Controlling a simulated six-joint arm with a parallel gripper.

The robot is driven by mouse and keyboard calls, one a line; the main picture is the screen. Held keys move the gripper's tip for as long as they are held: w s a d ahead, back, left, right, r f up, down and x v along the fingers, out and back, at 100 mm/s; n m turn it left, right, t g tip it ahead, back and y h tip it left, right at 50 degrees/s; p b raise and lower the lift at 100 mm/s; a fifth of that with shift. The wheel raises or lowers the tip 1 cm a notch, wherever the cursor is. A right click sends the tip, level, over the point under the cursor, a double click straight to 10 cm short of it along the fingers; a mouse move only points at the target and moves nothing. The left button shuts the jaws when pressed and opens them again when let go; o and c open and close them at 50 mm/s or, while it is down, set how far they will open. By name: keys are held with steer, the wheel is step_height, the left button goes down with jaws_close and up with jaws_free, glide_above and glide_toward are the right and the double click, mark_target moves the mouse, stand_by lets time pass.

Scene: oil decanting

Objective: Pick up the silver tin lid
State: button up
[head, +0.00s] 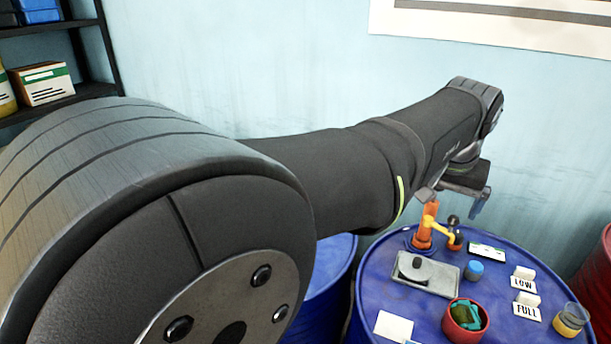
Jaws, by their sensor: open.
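No thing is clearly recognisable as the silver tin lid in the head view. A flat grey rectangular tray (432,280) lies on the blue drum top (520,260), with a dark round piece with a black knob (413,267) on it; I cannot tell whether this is the lid. My gripper (453,200) is open above the back of the drum, behind and above the tray. It is seen small and partly from the side, and nothing shows between its fingers.
An orange stand with a yellow arm (424,234) rises below my gripper. A blue-topped pot (474,269), LOW card (523,281), FULL card (527,308), red tub with teal cloth (463,322), glass jar (571,318) and white sheet (393,326) crowd the drum.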

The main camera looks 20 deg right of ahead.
steer(key=w+d+f+m+g+y, duration=0.25)
steer(key=w+d+f+m, duration=0.35)
steer(key=w+f+m, duration=0.3)
steer(key=n, duration=0.1)
glide_above(418, 259)
steer(key=shift+g+h, duration=0.25)
steer(key=shift+h, duration=0.2)
steer(key=f, duration=1.3)
steer(key=shift+s+a+f, duration=0.1)
steer(key=shift+s+f, duration=0.05)
steer(key=shift+s, duration=0.15)
steer(key=shift+w+f, duration=0.15)
steer(key=shift+f, duration=1.2)
steer(key=shift+w+f, duration=0.1)
steer(key=shift+f, duration=1.2)
steer(key=c, duration=0.9)
